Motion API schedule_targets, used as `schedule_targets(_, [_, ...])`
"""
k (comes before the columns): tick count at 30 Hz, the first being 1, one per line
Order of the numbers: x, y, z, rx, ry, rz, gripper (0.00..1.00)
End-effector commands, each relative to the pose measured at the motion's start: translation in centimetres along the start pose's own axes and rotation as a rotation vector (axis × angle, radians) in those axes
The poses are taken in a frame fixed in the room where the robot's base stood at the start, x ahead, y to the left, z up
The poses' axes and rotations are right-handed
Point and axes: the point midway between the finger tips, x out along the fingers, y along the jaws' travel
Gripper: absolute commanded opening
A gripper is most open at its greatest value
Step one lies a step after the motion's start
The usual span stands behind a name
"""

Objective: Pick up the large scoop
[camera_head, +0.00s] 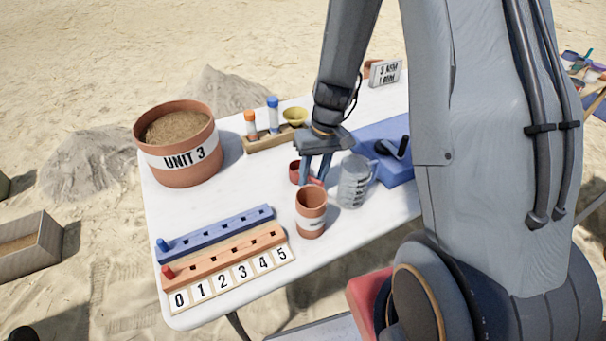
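A red scoop (295,172) lies on the white table, with its cup left of my fingers and a red part, perhaps its handle, showing at their tips. It is the likeliest large scoop, but its size is hard to judge. My gripper (317,174) points down over it, fingers apart, one on each side of the red part. I see no clear grip on it. The fingers hide part of the scoop. A black object (392,148), perhaps another scoop, lies on the blue mat (380,132) to the right.
A terracotta cup (311,212) and a clear measuring jug (354,182) stand close to my gripper, in front and to the right. A large sand pot (185,172) labelled UNIT 3, a tube rack (265,141) and peg rails (225,254) occupy the left of the table (248,183).

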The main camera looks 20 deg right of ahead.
Motion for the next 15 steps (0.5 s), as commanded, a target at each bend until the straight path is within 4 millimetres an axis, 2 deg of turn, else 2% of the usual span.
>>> schedule_targets(3, [0.81, -0.03, 0.01, -0.001, -0.001, 0.000, 0.33])
schedule_targets(11, [0.99, -0.02, -0.03, -0.001, 0.000, 0.001, 0.33])
schedule_targets(15, [0.98, -0.01, -0.02, -0.001, 0.000, 0.000, 0.11])
